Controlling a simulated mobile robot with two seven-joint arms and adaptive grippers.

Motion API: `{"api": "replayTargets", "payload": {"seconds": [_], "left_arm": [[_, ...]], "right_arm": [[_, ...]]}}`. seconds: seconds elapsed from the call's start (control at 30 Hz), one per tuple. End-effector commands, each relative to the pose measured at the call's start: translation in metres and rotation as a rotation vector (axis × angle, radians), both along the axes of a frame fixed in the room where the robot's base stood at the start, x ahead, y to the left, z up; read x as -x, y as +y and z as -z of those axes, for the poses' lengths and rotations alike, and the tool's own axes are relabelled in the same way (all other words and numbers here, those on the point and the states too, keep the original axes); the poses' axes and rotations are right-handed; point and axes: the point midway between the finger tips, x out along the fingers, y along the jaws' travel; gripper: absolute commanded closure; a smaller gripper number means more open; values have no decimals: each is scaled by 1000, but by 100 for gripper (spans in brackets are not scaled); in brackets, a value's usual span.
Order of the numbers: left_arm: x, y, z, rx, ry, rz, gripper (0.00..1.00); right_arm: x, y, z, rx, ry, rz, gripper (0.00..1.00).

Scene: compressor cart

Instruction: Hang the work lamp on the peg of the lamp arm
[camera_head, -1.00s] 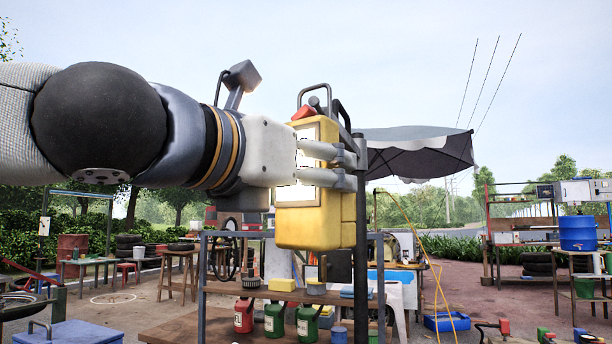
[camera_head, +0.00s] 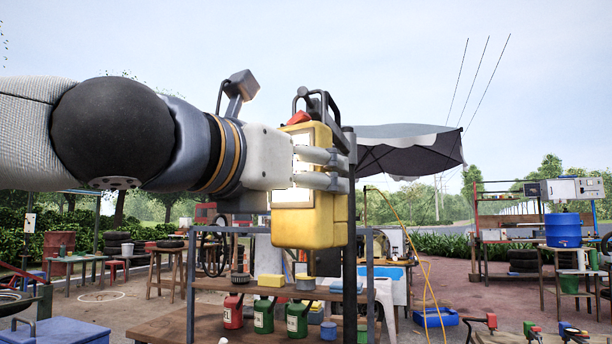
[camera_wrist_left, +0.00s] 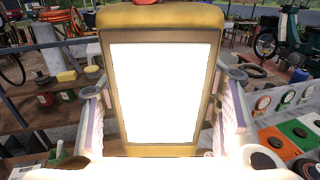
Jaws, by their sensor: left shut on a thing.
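The yellow work lamp (camera_head: 302,227) is upright in the head view, with a red part and a dark handle loop on top. My left gripper (camera_head: 335,168) is shut on its body from the left side, well above the cart shelf. In the left wrist view the lamp's bright white face (camera_wrist_left: 160,92) fills the middle, with my left gripper (camera_wrist_left: 165,108) fingers on both sides. A dark upright post (camera_head: 349,215) stands right behind the lamp. The lamp arm's peg is hard to tell from the dark handle bars at the top. My right gripper is not in view.
Below the lamp is a rack shelf (camera_head: 215,286) with a yellow block (camera_head: 270,280) and red and green cans beneath. A dark umbrella (camera_head: 405,150) spreads behind, to the right. A yellow hose (camera_head: 428,275) hangs right of the post. Open sky lies above.

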Motion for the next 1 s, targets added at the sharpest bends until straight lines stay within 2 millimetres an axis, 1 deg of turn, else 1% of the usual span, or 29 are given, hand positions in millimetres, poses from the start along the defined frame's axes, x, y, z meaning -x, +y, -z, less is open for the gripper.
{"api": "replayTargets", "payload": {"seconds": [0.07,0.1,0.2,0.47,0.57,0.67,0.8,0.9,1.0], "left_arm": [[1,0,-3,2,-5,0,91],[1,0,-3,2,-5,0,39],[1,0,-2,1,-4,0,20],[0,0,1,-2,3,0,20],[4,3,0,-1,1,0,20],[21,14,-1,1,-2,0,20],[54,36,-1,5,-2,2,20],[75,49,-1,5,-2,1,20],[90,59,-1,2,-2,1,20]], "right_arm": [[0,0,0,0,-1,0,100],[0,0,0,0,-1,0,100],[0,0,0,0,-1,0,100],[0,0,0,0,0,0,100],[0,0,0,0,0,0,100],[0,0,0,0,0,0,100],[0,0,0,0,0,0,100],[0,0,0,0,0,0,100],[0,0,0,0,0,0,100]]}}
